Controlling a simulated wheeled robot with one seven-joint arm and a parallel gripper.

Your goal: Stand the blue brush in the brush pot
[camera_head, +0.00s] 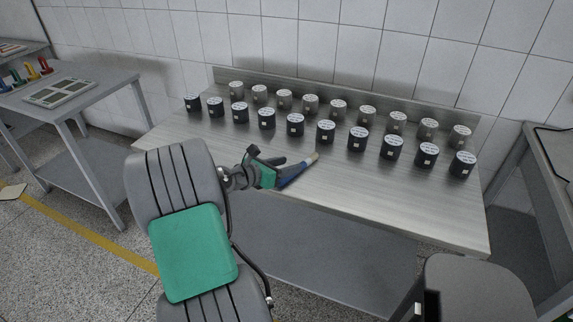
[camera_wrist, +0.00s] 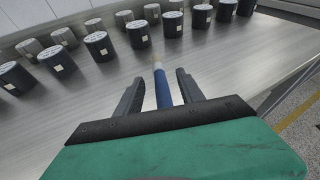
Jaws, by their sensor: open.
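The blue brush (camera_head: 296,172) has a blue handle and a pale tip and is near the front edge of the grey metal table (camera_head: 395,195). It points away from me. My gripper (camera_head: 284,168) is open around it. In the wrist view the blue handle (camera_wrist: 162,88) runs between the two dark fingers (camera_wrist: 160,77), with a gap on each side; its near end is hidden behind the gripper body. I cannot tell whether the brush rests flat on the table. I cannot make out a brush pot in either view.
Several black cans (camera_head: 326,132) with pale tops stand in a row across the table, with grey cans (camera_head: 338,108) behind. A side table at left holds a grey tray (camera_head: 60,92) and coloured pieces (camera_head: 45,66). The table front is otherwise bare.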

